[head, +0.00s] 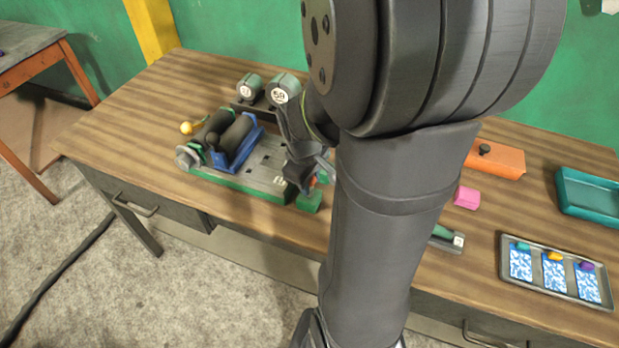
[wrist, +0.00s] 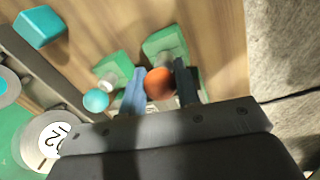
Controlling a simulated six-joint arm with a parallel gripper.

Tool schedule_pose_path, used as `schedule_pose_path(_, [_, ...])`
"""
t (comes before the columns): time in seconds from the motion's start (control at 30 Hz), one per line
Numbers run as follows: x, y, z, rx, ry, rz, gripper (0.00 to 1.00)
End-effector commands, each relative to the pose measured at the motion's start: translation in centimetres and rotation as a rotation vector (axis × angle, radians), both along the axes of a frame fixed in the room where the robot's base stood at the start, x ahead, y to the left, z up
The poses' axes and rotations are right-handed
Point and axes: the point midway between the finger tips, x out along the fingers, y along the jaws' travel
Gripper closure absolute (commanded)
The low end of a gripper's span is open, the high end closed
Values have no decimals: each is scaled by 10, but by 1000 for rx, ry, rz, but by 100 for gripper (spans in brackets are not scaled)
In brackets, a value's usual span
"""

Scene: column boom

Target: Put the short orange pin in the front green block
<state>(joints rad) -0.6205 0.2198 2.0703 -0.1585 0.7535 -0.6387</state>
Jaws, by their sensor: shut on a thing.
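The short orange pin shows as a round orange end (wrist: 159,83) between the two fingers of my gripper (wrist: 160,88) in the wrist view. My gripper is shut on it. A green block (wrist: 163,42), the one nearer the table's front edge, lies just beyond the pin, partly hidden by the pin and fingers. A second green block (wrist: 113,66) with a pale round top part is to its left. In the head view my gripper (head: 308,172) is over the right end of the green-based fixture, by a green block (head: 310,201). Whether the pin touches the block is hidden.
A cyan ball-shaped end (wrist: 96,100) is close to the left finger. A teal block (wrist: 40,27) lies farther left. In the head view, black rolls in a blue cradle (head: 237,150) stand left of my gripper. A pink block (head: 467,197) and a card tray (head: 508,277) lie to the right.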

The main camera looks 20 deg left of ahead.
Motion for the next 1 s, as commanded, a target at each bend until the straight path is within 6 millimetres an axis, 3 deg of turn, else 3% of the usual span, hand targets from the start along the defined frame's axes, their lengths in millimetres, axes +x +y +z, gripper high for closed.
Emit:
schedule_pose_path(0.17, [0,0,0,0,0,0,93])
schedule_pose_path(0.2, [0,0,0,0,0,0,65])
schedule_pose_path(0.3, [0,0,0,0,0,0,45])
schedule_pose_path(0.67, [0,0,3,0,-1,0,45])
schedule_pose_path(0.87, [-3,1,27,3,-5,0,45])
schedule_pose_path(1.0, [-7,3,55,5,-5,0,45])
